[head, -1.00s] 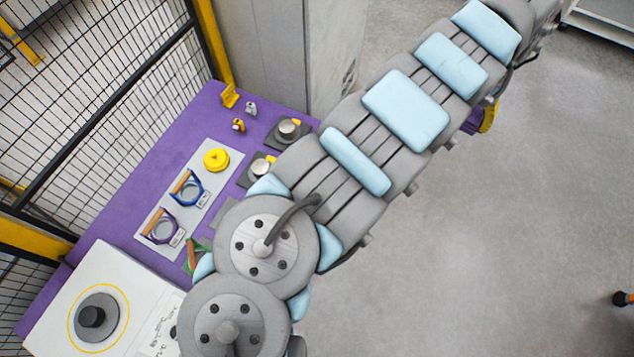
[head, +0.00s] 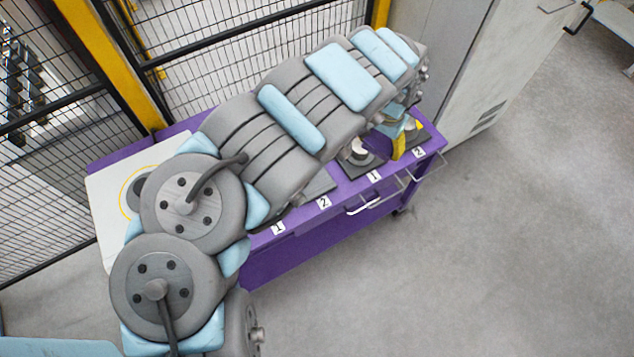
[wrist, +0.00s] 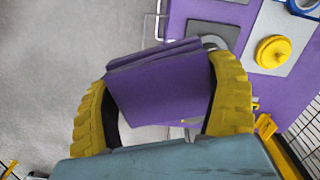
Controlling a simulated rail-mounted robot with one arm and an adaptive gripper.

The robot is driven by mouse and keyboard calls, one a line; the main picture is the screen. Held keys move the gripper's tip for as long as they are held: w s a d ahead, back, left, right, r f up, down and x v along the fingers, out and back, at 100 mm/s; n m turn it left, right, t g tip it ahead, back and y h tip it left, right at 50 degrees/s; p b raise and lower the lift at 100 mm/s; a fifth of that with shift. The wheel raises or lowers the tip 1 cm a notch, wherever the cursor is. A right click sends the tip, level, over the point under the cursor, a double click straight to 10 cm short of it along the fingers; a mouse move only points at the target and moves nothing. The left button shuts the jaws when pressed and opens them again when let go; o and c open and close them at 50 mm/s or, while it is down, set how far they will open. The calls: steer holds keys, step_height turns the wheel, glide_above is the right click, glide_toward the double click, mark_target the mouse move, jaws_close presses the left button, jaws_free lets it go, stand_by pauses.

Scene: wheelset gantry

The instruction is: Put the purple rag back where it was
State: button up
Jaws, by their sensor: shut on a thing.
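The purple rag (wrist: 165,88) is a folded, layered pad between the yellow fingers of my gripper (wrist: 162,100) in the wrist view. My gripper is shut on it. In the head view my gripper (head: 401,143) is over the right end of the purple cart (head: 290,262), and the rag cannot be made out there. In the wrist view the rag hides part of the cart top and part of a grey pad (wrist: 207,30). I cannot tell whether the rag touches anything below it.
A metal knob (head: 358,150) stands on a dark pad near my gripper. A yellow disc (wrist: 273,52) and a blue ring (wrist: 304,6) lie on a light tray. A drawer handle (head: 362,205) juts from the cart front. Mesh fence and a grey cabinet (head: 465,70) stand behind; floor in front is clear.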

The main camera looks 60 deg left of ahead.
steer(key=s+a+f+n+b, duration=0.1)
steer(key=s+a+f+b, duration=0.1)
steer(key=s+a+f, duration=0.5)
steer(key=s+a+f+n+b, duration=0.2)
steer(key=s+f, duration=0.1)
steer(key=s, duration=0.9)
steer(key=s+a+f+n+b, duration=0.1)
steer(key=s+a+f+b, duration=0.1)
steer(key=s+a+f, duration=0.55)
steer(key=shift+w+d+f+b, duration=0.5)
steer(key=shift+w+f+b, duration=0.7)
steer(key=shift+w, duration=0.8)
steer(key=shift+w+d+f+b, duration=0.55)
steer(key=shift+w+f+b, duration=0.7)
steer(key=shift+w, duration=0.7)
steer(key=shift+w+d+f+b, duration=0.5)
steer(key=shift+w+f+b, duration=0.4)
steer(key=shift+w+f, duration=1.05)
steer(key=shift+f, duration=1.1)
steer(key=shift+f, duration=0.15)
steer(key=o, duration=0.9)
steer(key=shift+o, duration=0.2)
